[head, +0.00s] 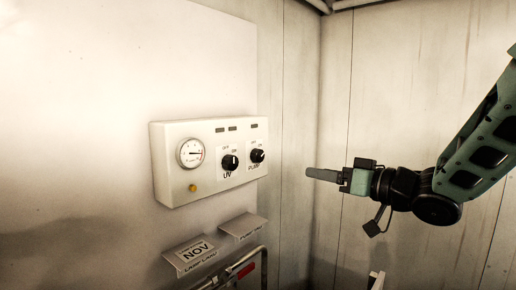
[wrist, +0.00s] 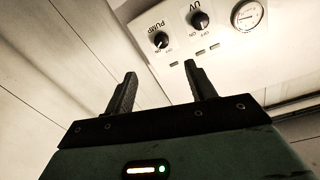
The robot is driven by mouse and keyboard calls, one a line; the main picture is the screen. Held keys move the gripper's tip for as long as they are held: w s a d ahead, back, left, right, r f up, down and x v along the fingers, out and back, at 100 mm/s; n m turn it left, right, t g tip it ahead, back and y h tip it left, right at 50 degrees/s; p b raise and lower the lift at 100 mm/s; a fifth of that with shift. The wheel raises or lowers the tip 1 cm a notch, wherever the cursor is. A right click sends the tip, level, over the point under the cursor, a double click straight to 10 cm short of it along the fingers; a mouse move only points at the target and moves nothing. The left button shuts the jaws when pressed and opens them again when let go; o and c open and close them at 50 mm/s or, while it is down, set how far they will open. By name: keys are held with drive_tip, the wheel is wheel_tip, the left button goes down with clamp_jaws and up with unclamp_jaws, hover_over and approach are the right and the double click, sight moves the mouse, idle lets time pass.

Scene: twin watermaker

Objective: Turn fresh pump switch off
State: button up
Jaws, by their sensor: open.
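The pump switch is a black rotary knob (head: 257,155) on the right side of a white control box, above the label PUMP. OFF and ON marks sit by it, but they are too small to tell its setting surely. It also shows in the wrist view (wrist: 161,40), upside down, beyond and between the fingers. My gripper (head: 308,172) is right of the box, apart from it, with its fingers pointing left. In the wrist view my gripper (wrist: 161,72) is open and empty, with a wide gap between the fingers.
The control box (head: 173,140) is mounted on a pale wall. It also carries a UV knob (head: 230,162), a round gauge (head: 191,153) and a yellow button (head: 192,188). Below are a NOV card (head: 195,252) and another card (head: 243,226). Space between gripper and box looks clear.

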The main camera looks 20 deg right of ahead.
drive_tip(key=p, duration=0.5)
approach(261, 157)
drive_tip(key=x, duration=0.7)
drive_tip(key=shift+r, duration=0.1)
drive_tip(key=shift+w+a+p, duration=0.35)
drive_tip(key=shift+w+a, duration=0.05)
drive_tip(key=shift+w, duration=0.15)
drive_tip(key=c, duration=1)
